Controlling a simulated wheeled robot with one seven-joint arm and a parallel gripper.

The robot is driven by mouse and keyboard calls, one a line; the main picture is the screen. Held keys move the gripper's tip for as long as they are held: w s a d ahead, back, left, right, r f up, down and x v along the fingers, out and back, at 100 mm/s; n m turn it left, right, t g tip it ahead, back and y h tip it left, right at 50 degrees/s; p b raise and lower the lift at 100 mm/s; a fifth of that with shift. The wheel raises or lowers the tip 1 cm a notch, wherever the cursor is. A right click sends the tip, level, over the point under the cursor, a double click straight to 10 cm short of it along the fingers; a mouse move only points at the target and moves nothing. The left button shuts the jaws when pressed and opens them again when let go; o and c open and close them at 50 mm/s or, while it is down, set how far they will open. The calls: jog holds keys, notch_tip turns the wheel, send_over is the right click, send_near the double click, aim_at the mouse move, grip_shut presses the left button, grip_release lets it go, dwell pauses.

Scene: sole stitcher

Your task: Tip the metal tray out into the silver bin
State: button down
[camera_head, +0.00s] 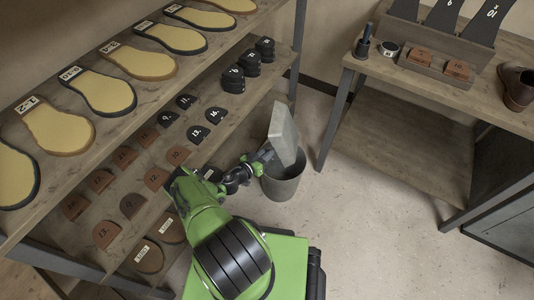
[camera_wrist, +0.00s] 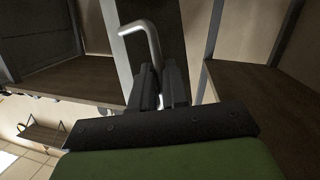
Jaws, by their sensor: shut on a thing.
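The metal tray (camera_head: 284,133) is a grey flat piece tilted steeply, nearly on edge, above the silver bin (camera_head: 287,184). The bin stands on the floor, and its inside is mostly hidden by the tray and my arm. My gripper (camera_head: 267,155) is at the tray's left side, just over the bin's rim. In the wrist view my gripper's dark fingers (camera_wrist: 161,88) are shut on a bent metal handle (camera_wrist: 143,30) in front of a dark panel. I cannot see whether anything is still in the tray.
A shelf unit on the left holds soles (camera_head: 104,92) and several numbered heel pieces (camera_head: 198,134). A workbench (camera_head: 429,77) at the right holds brown pieces (camera_head: 419,56), a shoe (camera_head: 519,88) and dark numbered shapes. The floor (camera_head: 370,235) right of the bin is clear.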

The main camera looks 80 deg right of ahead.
jog(key=shift+d+r, duration=0.1)
jog(key=shift+r, duration=0.55)
jog(key=shift+f, duration=0.7)
jog(key=shift+r, duration=0.1)
